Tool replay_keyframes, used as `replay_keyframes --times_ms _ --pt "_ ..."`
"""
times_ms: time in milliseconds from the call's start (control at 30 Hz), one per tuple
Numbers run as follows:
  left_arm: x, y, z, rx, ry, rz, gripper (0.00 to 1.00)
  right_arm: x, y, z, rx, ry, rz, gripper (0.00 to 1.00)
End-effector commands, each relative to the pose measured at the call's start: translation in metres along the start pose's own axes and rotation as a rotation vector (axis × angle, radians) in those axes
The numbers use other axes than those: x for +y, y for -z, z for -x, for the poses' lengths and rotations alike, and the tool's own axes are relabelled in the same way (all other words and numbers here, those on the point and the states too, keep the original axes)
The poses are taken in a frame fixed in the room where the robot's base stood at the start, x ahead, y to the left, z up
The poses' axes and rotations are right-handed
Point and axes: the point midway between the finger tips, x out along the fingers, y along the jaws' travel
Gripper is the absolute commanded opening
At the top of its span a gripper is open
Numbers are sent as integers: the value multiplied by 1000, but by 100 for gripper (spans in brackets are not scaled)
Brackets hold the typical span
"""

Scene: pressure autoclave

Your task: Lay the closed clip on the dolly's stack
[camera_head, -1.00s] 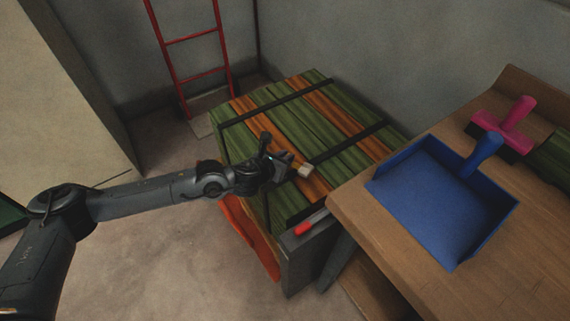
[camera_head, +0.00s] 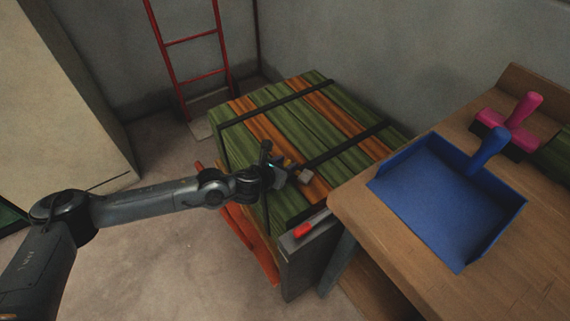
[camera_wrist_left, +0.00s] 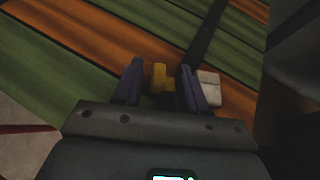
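The dolly's stack of green and orange boards (camera_head: 290,112) with black straps stands in the middle of the head view. A small clip with a pale block end (camera_head: 304,177) is at the stack's near right part. In the left wrist view its yellow part (camera_wrist_left: 158,77) is between my left fingers, with gaps visible on both sides, and the pale block (camera_wrist_left: 209,88) is just outside the right finger. My left gripper (camera_head: 287,176) is open, low over the boards; it also shows in the left wrist view (camera_wrist_left: 160,88). Whether the clip touches the boards is hard to tell. My right gripper is out of view.
A wooden table (camera_head: 365,215) at the right holds a blue dustpan (camera_head: 440,205) and a pink-handled brush (camera_head: 520,112). A red ladder-like frame (camera_head: 190,40) stands behind the stack. A red-tipped item (camera_head: 302,230) is at the stack's near corner.

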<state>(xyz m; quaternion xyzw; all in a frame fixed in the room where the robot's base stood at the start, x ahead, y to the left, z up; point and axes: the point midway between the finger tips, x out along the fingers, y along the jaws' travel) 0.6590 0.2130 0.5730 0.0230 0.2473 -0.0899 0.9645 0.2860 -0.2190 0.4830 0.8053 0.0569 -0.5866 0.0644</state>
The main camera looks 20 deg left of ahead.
Motion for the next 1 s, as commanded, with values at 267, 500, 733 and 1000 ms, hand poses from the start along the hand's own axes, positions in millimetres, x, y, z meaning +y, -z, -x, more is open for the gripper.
replay_keyframes --times_ms 267,500,733,1000 --pt "0 -4 2 -1 0 0 42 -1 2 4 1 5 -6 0" --pt "1 -8 30 2 0 -1 42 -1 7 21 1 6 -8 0" --pt "1 -8 74 3 0 0 42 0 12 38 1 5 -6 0" --pt "0 -6 112 1 0 0 42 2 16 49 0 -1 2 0"
